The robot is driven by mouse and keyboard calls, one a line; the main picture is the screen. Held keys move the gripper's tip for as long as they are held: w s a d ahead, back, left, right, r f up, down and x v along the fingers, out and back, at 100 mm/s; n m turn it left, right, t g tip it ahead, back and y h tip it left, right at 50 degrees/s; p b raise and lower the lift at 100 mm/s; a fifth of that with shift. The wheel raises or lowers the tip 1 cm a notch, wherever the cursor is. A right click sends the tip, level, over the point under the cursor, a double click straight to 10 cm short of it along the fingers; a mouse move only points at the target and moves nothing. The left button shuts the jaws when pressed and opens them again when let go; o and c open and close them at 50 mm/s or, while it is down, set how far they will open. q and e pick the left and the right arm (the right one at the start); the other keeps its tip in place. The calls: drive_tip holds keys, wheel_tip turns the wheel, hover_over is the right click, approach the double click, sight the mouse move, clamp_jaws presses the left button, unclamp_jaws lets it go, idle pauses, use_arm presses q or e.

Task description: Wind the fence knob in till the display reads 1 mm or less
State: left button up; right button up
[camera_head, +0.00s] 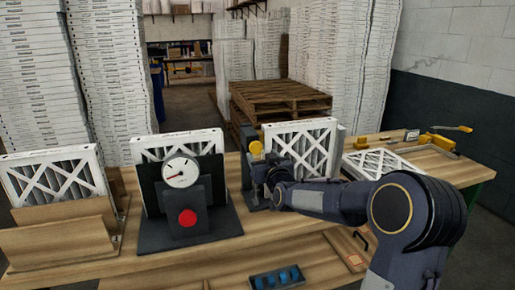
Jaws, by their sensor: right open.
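My right arm reaches in from the right, and its gripper (262,172) is open beside a dark stand with a round yellow knob (256,148) on top. The gripper sits just below the knob, and its fingers are dark and hard to separate from the stand. At the far right of the bench is a yellow fixture (437,141) with a lever. A small grey box (412,135) beside it may be a display, but no reading is legible. I cannot tell for sure which part is the fence knob. My left gripper is not in view.
A dial gauge (181,171) stands above a red button (187,217) on a dark base. Framed filters stand in a wooden holder (60,232), behind the gauge and behind my gripper (303,140). Another filter (382,163) lies flat. A blue-celled tray (277,278) is in front.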

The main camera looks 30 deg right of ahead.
sight(257, 149)
drive_tip(key=p+x, duration=0.1)
drive_tip(key=x, duration=0.4)
drive_tip(key=shift+w+p, duration=0.3)
drive_tip(key=shift+w, duration=0.1)
drive_tip(key=c, duration=1)
drive_tip(key=shift+o, duration=0.2)
drive_tip(key=shift+f+m+b, duration=0.25)
drive_tip(key=shift+m+b, duration=0.15)
drive_tip(key=shift+b, duration=0.5)
drive_tip(key=m+b, duration=0.5)
drive_tip(key=b, duration=0.2)
drive_tip(key=shift+f+m+b, duration=0.1)
drive_tip(key=shift+m+b, duration=0.2)
drive_tip(key=shift+b, duration=0.1)
drive_tip(key=shift+m+b, duration=0.9)
drive_tip(key=shift+m, duration=0.3)
drive_tip(key=shift+r+m+b, duration=0.2)
drive_tip(key=shift+m+b, duration=0.45)
drive_tip(key=shift+m, duration=0.95)
